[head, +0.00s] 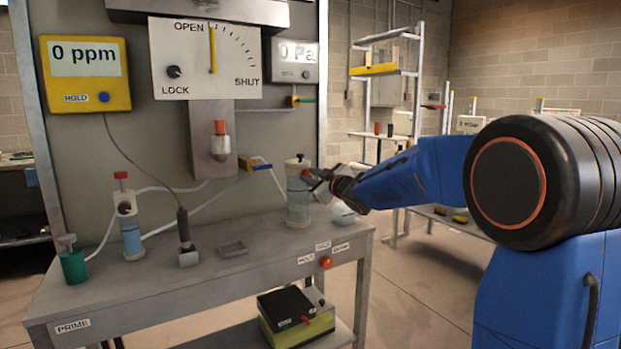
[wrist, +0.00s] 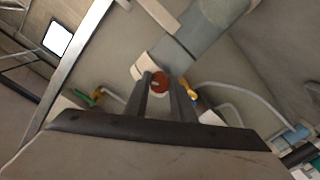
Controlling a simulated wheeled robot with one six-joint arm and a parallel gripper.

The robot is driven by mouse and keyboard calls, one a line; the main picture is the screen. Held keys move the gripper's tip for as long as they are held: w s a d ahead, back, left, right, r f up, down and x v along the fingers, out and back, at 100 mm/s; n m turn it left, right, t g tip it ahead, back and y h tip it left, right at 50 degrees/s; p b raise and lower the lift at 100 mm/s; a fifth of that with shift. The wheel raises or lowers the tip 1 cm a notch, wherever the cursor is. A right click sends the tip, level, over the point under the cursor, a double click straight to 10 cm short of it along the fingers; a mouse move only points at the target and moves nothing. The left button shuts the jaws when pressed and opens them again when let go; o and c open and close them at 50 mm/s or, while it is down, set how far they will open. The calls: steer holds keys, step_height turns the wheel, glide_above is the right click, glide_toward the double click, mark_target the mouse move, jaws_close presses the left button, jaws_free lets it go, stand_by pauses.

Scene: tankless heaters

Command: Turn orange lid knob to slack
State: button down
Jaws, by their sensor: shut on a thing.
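A clear jar (head: 298,205) with a pale lid and a black top piece stands at the right end of the bench. The small orange knob (head: 307,173) is on its near side, just under the lid, partly hidden by my gripper (head: 318,180). In the wrist view, the orange knob (wrist: 160,82) shows as a round orange-red face between my two dark fingers (wrist: 161,88), which are shut on it. The jar's pale lid (wrist: 149,67) and grey body (wrist: 200,42) lie behind it. Which way the knob is turned cannot be read.
Another orange knob (head: 326,262) with small labels sits on the bench's front edge. A panel with an OPEN/SHUT dial (head: 206,60) stands behind.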

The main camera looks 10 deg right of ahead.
steer(key=n, duration=1.1)
steer(key=shift+h, duration=0.3)
steer(key=shift+n, duration=0.3)
steer(key=c, duration=1.5)
jaws_free()
steer(key=shift+r, duration=0.1)
steer(key=v, duration=1.7)
steer(key=shift+s, duration=0.2)
